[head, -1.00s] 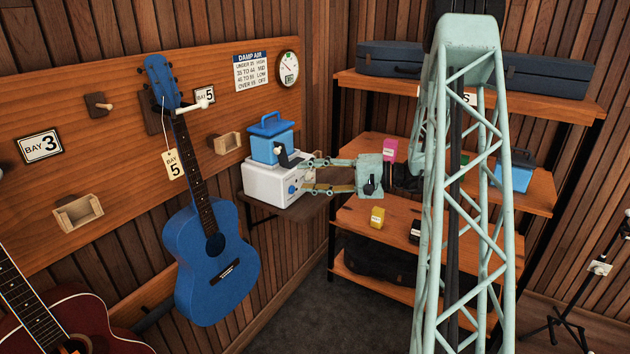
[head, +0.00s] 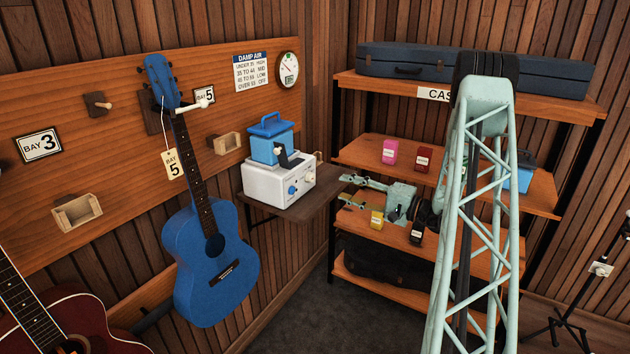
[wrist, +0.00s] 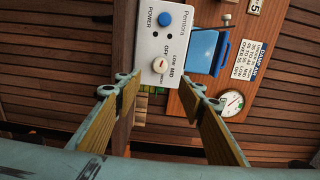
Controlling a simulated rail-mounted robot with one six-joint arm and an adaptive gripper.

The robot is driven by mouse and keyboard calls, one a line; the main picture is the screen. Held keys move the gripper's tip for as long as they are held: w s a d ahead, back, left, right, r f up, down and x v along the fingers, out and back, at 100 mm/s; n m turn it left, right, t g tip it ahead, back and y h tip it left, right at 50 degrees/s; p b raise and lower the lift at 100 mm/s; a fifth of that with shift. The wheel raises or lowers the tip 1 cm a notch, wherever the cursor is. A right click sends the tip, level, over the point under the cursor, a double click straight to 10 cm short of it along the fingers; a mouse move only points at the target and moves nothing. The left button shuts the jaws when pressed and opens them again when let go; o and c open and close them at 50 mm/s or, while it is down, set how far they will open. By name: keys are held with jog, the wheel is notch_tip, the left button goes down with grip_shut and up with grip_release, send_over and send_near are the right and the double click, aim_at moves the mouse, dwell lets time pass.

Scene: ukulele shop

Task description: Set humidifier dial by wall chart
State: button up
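The humidifier (head: 262,188) is a white box with a blue tank (head: 270,142), on a small wall shelf. Its front has a blue power button (wrist: 165,18) and a white dial (wrist: 160,65) with a red mark, beside labels OFF, LOW and MID. I cannot tell which label the mark meets. The damp-air chart (head: 253,74) hangs above: under 35 high, then mid, low, over 55 off. A round gauge (head: 288,70) is beside it; its reading is too small to tell. My gripper (head: 341,188) is open and empty, right of the humidifier and apart from it.
The small wall shelf (head: 300,205) juts from the wall. A shelf unit (head: 475,182) with small boxes and a dark case (head: 475,72) stands behind my arm. A blue guitar (head: 215,250) hangs at left. There is free air between my gripper and the humidifier.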

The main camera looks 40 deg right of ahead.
aim_at(313, 179)
jog(key=shift+w, duration=0.1)
jog(key=shift+b+x, duration=0.8)
jog(key=shift+x, duration=6)
jog(key=shift+c, duration=0.5)
jog(key=c, duration=0.7)
